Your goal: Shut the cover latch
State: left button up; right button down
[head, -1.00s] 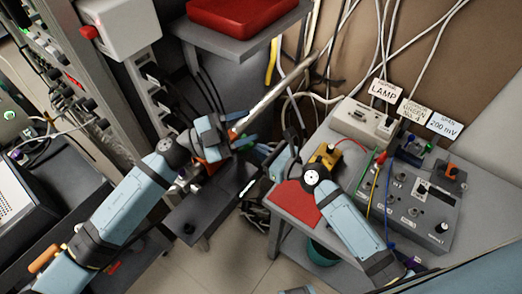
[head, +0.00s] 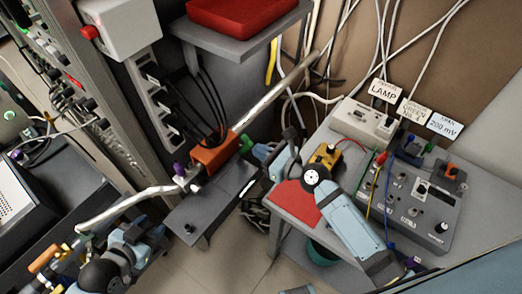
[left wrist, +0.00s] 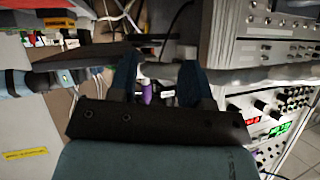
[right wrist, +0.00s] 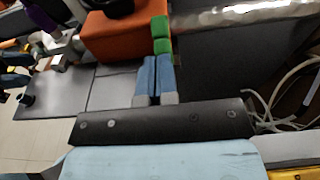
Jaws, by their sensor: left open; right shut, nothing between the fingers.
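An orange housing (head: 214,155) sits on a dark stand with silvery pipes at both ends; it also shows in the right wrist view (right wrist: 125,38). A green piece (head: 246,143) is at its right end and shows as green blocks in the right wrist view (right wrist: 161,38). I cannot tell surely which part is the cover latch. My right gripper (head: 258,152) is shut and empty, its fingertips (right wrist: 157,57) right at the green piece, seemingly touching it. My left gripper (head: 158,236) is open and empty, low on the left, apart from the housing; its fingers (left wrist: 155,72) are spread.
A purple knob (head: 179,169) is at the housing's left end. Black cables (head: 195,100) rise behind it. A dark plate (head: 212,205) lies in front. A red tray (head: 235,15) sits above. A side table with a control box (head: 410,200) is on the right.

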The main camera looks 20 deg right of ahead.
aim_at(250, 143)
pick_arm(q)
jog(key=s+f+n+t+y+p, duration=0.1)
jog(key=s+f+n+y, duration=0.2)
jog(key=s+f+n, duration=0.3)
jog(key=shift+s+a, duration=0.2)
jog(key=shift+s, duration=0.8)
pick_arm(e)
jog(key=shift+w+a+r, duration=0.1)
jog(key=shift+w+r, duration=0.05)
jog(key=shift+r, duration=0.1)
jog(key=r+p, duration=0.1)
jog(key=p, duration=0.1)
jog(key=w+a+p, duration=0.1)
jog(key=shift+w+r+p, duration=0.2)
jog(key=shift+r+p, duration=0.2)
jog(key=shift+w+a+r+p, duration=0.25)
jog(key=shift+w+a+p, duration=0.25)
jog(key=shift+p, duration=0.15)
pick_arm(q)
jog(key=shift+y, duration=0.4)
jog(key=r, duration=0.5)
jog(key=shift+a, duration=0.35)
pick_arm(e)
jog(key=shift+w+a, duration=0.1)
jog(key=shift+w, duration=0.1)
pick_arm(q)
jog(key=shift+s+p, duration=0.15)
jog(key=shift+p, duration=0.15)
